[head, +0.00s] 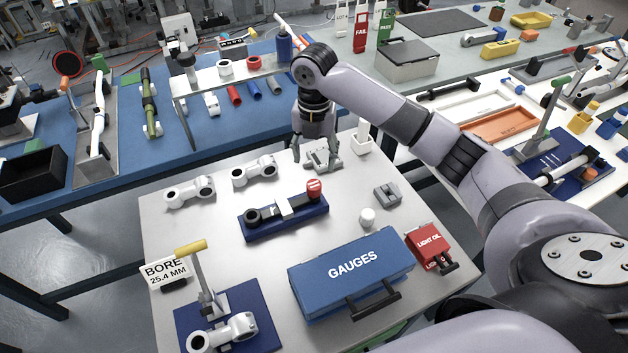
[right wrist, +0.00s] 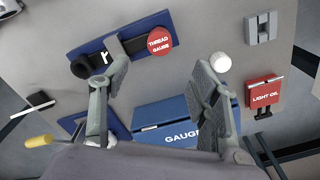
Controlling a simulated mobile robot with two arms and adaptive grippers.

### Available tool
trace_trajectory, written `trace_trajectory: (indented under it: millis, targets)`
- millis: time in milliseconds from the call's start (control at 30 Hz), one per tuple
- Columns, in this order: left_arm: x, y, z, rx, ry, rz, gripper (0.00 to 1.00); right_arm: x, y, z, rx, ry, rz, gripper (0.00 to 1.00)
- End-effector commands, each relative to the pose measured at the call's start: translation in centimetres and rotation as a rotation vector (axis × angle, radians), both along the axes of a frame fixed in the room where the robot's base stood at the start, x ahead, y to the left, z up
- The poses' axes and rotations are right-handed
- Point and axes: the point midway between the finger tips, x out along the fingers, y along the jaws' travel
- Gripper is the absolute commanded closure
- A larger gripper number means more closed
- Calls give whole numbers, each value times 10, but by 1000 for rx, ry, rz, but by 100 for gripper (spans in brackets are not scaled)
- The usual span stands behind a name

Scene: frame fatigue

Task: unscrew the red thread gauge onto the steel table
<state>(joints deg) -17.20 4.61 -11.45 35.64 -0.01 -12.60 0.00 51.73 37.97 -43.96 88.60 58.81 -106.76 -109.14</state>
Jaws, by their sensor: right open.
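The red thread gauge (head: 314,188) shows as a red knob at the right end of a dark blue fixture (head: 300,224) on the steel table (head: 165,270). In the right wrist view it is a round red face marked THREAD GAUGE (right wrist: 160,42), at the end of a black and white part lying along the fixture (right wrist: 128,20). My right gripper (head: 315,152) is open and empty, pointing down over the far edge of the table, behind the gauge. In the right wrist view its two fingers (right wrist: 160,72) spread apart, clear of the gauge. My left gripper is not in view.
A blue GAUGES case (head: 350,264), red LIGHT OIL can (head: 428,245), white cap (head: 367,217) and grey block (head: 387,194) stand to the right. White connecting rods (head: 189,192) lie at left. Bare table surrounds the fixture.

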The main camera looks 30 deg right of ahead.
Motion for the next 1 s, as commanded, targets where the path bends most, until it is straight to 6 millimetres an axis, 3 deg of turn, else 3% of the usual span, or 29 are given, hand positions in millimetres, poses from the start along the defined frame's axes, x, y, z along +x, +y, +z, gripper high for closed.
trace_trajectory:
  millis: [500, 700, 1000]
  targets:
    - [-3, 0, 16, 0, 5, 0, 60, -1, 0, -98, 0, 3, 0, 44]
    - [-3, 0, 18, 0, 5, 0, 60, 0, 0, -118, -1, 2, 0, 44]
    - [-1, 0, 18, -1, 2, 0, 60, 0, 0, -122, -1, -1, 1, 44]
